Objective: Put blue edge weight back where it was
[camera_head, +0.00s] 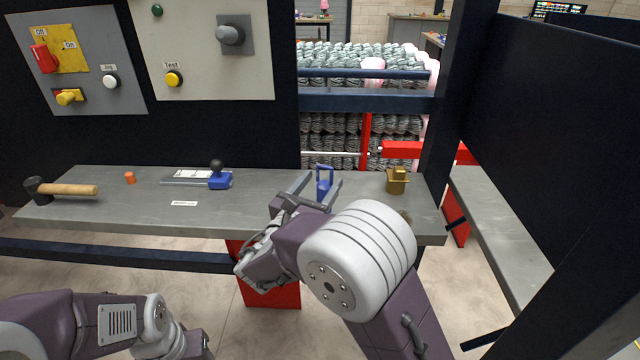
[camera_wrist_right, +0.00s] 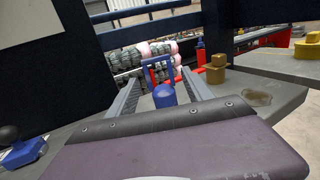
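The blue edge weight (camera_head: 323,181), a small block with a loop handle, stands upright on the grey bench toward its right part. My right gripper (camera_head: 320,187) reaches over the bench from the front, with one finger on each side of the weight. In the right wrist view the blue weight (camera_wrist_right: 164,96) sits between the two spread fingers, with gaps seen on both sides, so the gripper looks open. Its lower part is partly hidden by the gripper body. My left arm shows at the lower left; its gripper is out of frame.
A brass-coloured weight (camera_head: 397,181) stands to the right on the bench (camera_head: 120,208). A blue tool with a black knob (camera_head: 219,179), an orange cap (camera_head: 130,178) and a hammer (camera_head: 66,190) lie to the left. A dark post and panel bound the right side.

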